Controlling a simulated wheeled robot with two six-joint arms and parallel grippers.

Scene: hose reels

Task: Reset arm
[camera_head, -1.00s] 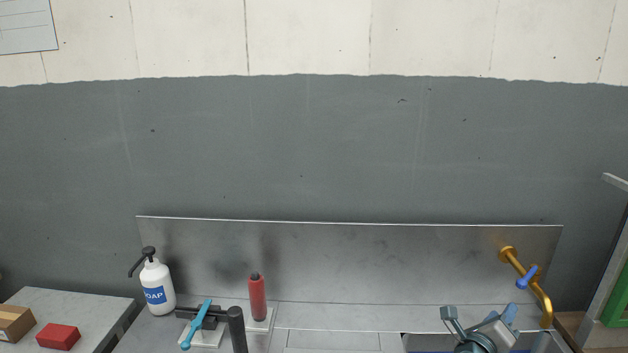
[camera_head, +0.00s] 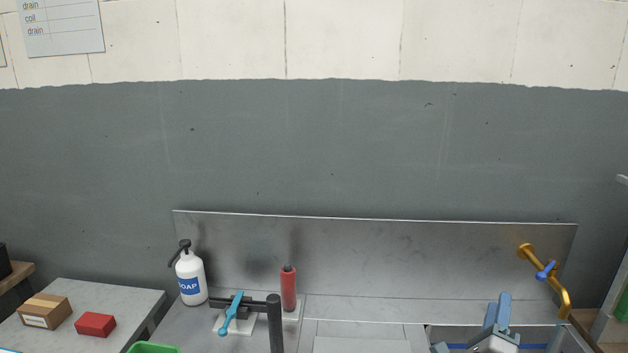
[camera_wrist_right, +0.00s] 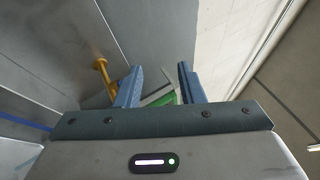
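My right gripper (camera_head: 497,312) is at the bottom right of the head view, over the sink area, with its blue fingers pointing up. The right wrist view shows the two blue fingers (camera_wrist_right: 160,85) apart, with nothing between them. My left gripper is not in view.
A brass tap (camera_head: 565,298) with a blue lever is right of my right gripper. A cardboard box (camera_head: 45,312) and red block (camera_head: 96,324) lie on the left counter.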

